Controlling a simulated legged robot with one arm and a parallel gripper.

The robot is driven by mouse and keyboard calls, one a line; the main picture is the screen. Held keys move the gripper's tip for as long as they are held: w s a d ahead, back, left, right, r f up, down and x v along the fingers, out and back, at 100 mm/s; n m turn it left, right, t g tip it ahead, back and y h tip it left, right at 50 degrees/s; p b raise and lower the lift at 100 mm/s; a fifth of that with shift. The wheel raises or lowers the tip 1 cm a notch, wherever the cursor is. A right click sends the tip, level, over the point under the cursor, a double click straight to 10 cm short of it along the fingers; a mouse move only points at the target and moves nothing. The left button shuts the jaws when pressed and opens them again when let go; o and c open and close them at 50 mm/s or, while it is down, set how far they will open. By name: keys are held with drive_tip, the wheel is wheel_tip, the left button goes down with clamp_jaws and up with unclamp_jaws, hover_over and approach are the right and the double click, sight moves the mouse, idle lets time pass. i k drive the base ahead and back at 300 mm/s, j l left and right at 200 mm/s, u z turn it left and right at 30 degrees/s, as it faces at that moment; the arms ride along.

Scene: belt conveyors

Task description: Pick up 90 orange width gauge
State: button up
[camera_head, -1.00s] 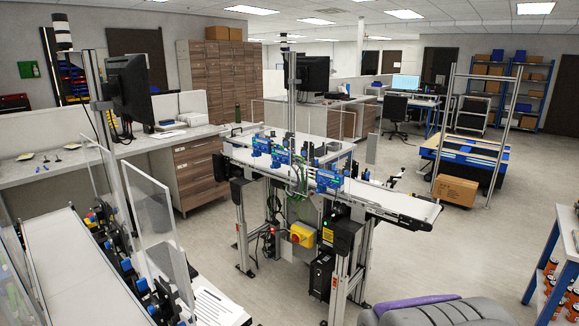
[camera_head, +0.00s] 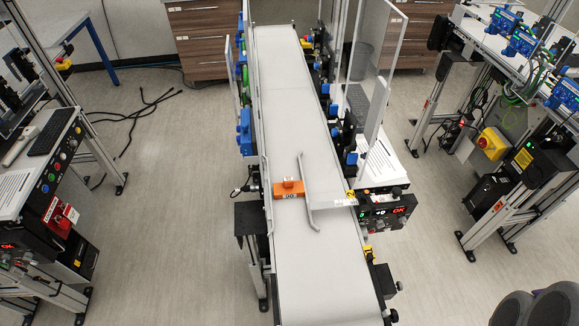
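The orange width gauge (camera_head: 283,188) sits on the light grey belt of the middle conveyor (camera_head: 293,92). It is a small orange block with a raised part on top and a white label on its front that seems to read 90. It lies near the belt's left edge, just left of a thin metal guide bar (camera_head: 307,190) that slants over the belt. I cannot tell whether it touches the bar. My gripper is not in view; only a dark rounded part of my own body shows at the bottom right.
Clear panels (camera_head: 376,80) and blue devices flank the belt. A control box with a red display (camera_head: 385,212) stands right of the gauge. Other conveyor stations stand at left and right. Floor (camera_head: 180,200) is open left of the middle conveyor, with loose black cables farther back.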

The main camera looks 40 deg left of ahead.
sight(290, 188)
drive_tip(key=u, duration=1.75)
drive_tip(key=l+u, duration=0.15)
drive_tip(key=u, duration=0.3)
drive_tip(key=l+u, duration=0.15)
drive_tip(key=u, duration=0.35)
drive_tip(key=k+l+u, duration=0.1)
drive_tip(key=u, duration=0.35)
drive_tip(key=k+l, duration=0.2)
drive_tip(key=l, duration=0.15)
drive_tip(key=k+l, duration=0.15)
drive_tip(key=l, duration=0.15)
drive_tip(key=k+l, duration=0.2)
drive_tip(key=l, duration=0.15)
